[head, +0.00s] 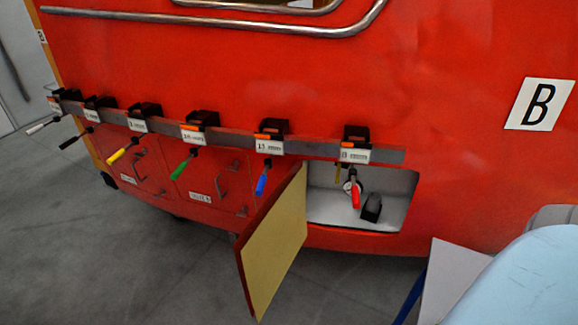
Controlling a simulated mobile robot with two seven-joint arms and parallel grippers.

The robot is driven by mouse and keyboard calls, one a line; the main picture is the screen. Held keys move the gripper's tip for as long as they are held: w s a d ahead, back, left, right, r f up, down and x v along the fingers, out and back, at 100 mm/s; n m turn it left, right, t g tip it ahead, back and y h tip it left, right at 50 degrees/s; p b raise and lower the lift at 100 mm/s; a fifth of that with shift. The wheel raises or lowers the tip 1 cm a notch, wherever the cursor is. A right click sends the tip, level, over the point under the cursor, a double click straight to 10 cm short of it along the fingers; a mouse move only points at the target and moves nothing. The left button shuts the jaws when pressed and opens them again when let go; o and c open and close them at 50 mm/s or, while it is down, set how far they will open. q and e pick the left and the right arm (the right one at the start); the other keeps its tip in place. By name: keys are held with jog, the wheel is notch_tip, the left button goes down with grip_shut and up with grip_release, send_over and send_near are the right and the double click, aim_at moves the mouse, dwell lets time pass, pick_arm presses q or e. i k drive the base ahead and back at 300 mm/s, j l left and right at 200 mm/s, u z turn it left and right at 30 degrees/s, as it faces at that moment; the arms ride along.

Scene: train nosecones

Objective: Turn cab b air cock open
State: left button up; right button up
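The red train cab (450,130) carries a white plate with a black letter B (539,104). Low on its side a compartment (390,185) is open, its yellow-lined door (275,245) swung outward. A red handle (355,196) points down in front of the compartment, with a small round gauge (347,187) beside it and a dark block (372,208) inside. I cannot tell whether this red handle is the air cock or which position it is in. Neither of my grippers is in view.
A metal rail (225,139) bears several labelled black blocks with white, black, yellow (122,151), green (180,168) and blue (262,183) handles. The open door juts into the space before the train. A light blue rounded surface (530,275) fills the lower right. Grey floor (110,265) is clear at lower left.

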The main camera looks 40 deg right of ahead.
aim_at(338, 165)
jog(key=i+j+z, duration=0.15)
jog(key=i, duration=0.2)
jog(key=i+z, duration=0.6)
jog(key=z, duration=0.2)
jog(key=i+j+z, duration=0.2)
jog(key=z, duration=0.25)
jog(key=i, duration=0.2)
jog(key=j, duration=0.05)
